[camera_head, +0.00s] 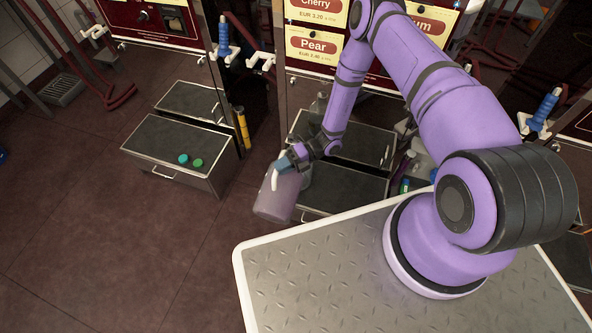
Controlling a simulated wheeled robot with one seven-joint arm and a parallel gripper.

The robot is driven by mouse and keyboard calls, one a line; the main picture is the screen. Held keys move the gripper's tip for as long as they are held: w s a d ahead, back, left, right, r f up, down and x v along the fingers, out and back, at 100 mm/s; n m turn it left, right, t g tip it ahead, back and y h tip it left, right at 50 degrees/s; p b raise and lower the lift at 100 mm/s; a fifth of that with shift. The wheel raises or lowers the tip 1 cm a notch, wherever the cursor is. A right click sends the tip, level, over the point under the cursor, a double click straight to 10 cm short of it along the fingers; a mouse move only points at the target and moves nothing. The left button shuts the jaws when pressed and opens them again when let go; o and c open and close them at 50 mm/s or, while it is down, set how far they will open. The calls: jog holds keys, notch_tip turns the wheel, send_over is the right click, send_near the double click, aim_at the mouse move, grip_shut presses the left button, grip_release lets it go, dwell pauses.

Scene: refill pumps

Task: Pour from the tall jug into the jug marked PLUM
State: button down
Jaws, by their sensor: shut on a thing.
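My gripper (287,161) is shut at the top of a pinkish, see-through jug (276,197) with a white handle. It holds the jug beyond the far left corner of my deck, in front of the machine's lower drawers. I see no label on this jug, and whether it touches anything below is unclear. A sign (429,26) ending in "um" is partly covered by my arm. I cannot make out a jug marked PLUM. A greyish clear container (318,107) stands behind my gripper, partly hidden.
Signs read Cherry (317,8) and Pear (313,46). A low drawer unit (150,150) at left carries a teal and a green cap (198,162). A yellow cylinder (242,130) stands beside it. Small items, one green (405,186), lie behind my arm.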

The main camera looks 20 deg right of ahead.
aim_at(284, 154)
jog(key=shift+w+d+r, duration=0.1)
jog(key=shift+w+r, duration=0.1)
jog(key=shift+r, duration=0.25)
jog(key=shift+w+d+r+m+g+y, duration=0.3)
jog(key=shift+w+r+m+y, duration=0.15)
jog(key=shift+r, duration=0.2)
jog(key=shift+w+d+r+y, duration=0.1)
jog(key=shift+r+y, duration=0.15)
jog(key=shift+r, duration=0.05)
jog(key=shift+w+d+r, duration=0.1)
jog(key=shift+r, duration=0.05)
jog(key=shift+w+d+r+m+y, duration=0.15)
jog(key=shift+w+r+m+y, duration=0.1)
jog(key=shift+r+m+y, duration=0.1)
dwell(6.1)
